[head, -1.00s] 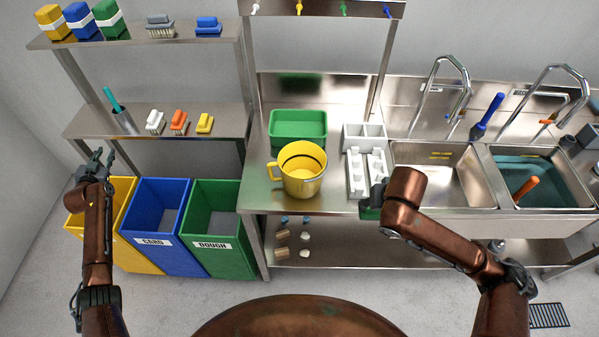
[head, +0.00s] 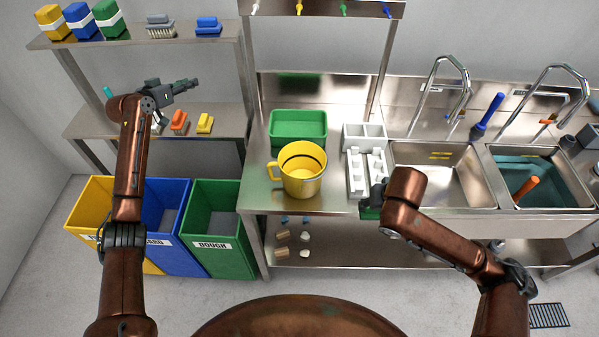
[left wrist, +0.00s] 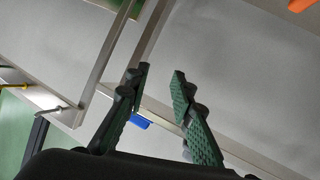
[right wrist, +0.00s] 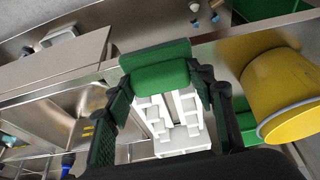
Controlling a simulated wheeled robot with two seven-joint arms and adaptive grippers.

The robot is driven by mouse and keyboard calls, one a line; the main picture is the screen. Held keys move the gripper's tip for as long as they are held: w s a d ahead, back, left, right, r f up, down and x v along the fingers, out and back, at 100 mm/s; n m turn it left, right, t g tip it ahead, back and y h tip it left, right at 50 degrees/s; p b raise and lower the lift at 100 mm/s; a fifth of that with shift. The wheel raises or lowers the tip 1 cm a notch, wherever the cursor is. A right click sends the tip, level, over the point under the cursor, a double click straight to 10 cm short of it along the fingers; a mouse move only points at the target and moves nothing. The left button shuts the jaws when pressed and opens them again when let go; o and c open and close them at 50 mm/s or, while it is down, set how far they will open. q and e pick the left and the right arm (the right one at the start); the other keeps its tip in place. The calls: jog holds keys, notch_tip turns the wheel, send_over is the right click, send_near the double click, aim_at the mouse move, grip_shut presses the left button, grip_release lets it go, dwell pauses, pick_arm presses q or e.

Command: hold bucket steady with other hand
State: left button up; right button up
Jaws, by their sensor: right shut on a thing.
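The yellow bucket (head: 302,182) stands upright on the steel table, its handle to the left. It also shows at the right of the right wrist view (right wrist: 280,85). My left gripper (head: 194,84) is raised in front of the left shelves, well away from the bucket. Its fingers are apart and empty in the left wrist view (left wrist: 160,76). My right gripper (head: 374,200) is at the table's front edge, right of the bucket and apart from it. It is shut on a green block-like thing (right wrist: 160,75), mostly hidden in the head view.
A green tray (head: 298,142) stands behind the bucket. White holders (head: 357,180) stand to its right, beside the sinks (head: 440,185). Yellow, blue and green bins (head: 222,250) stand at the left below shelves with brushes (head: 179,126).

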pick_arm(q)
jog(key=s+d+f+g+h, duration=0.1)
jog(key=d+f+g, duration=0.25)
jog(key=d, duration=0.95)
jog(key=g+y, duration=0.5)
jog(key=g, duration=0.5)
send_near(284, 168)
jog(key=shift+m, duration=0.5)
jog(key=f, duration=0.7)
jog(key=d+f, duration=0.1)
jog(key=f, duration=0.3)
jog(key=shift+w, duration=0.1)
jog(key=shift+r, duration=0.1)
grip_shut()
